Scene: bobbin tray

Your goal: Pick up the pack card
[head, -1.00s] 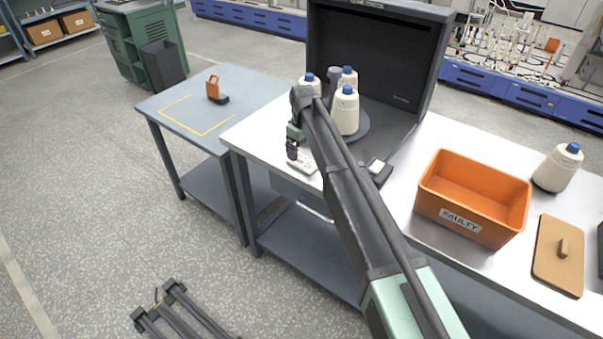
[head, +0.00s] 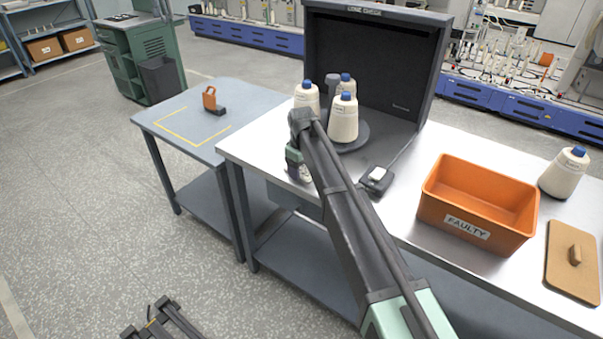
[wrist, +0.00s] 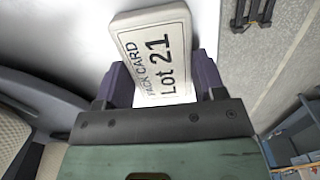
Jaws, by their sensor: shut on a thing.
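The pack card (wrist: 156,55) is a thick off-white card lettered "PACK CARD Lot 21". In the wrist view it sits between the two purple fingers of my gripper (wrist: 162,84), which are shut on it, and its far end sticks out past the fingertips. In the head view my gripper (head: 298,174) is low at the front left edge of the white-topped bench. Only a small pale part of the card (head: 306,174) shows there beside the fingers. I cannot tell whether the card is clear of the bench top.
Several cream bobbins (head: 343,120) with blue tops stand on a round grey base in front of the black-backed booth (head: 370,65). A small black device (head: 376,180) lies right of my gripper. An orange FAULTY bin (head: 478,205) stands farther right. A lower blue-grey table (head: 175,118) is at left.

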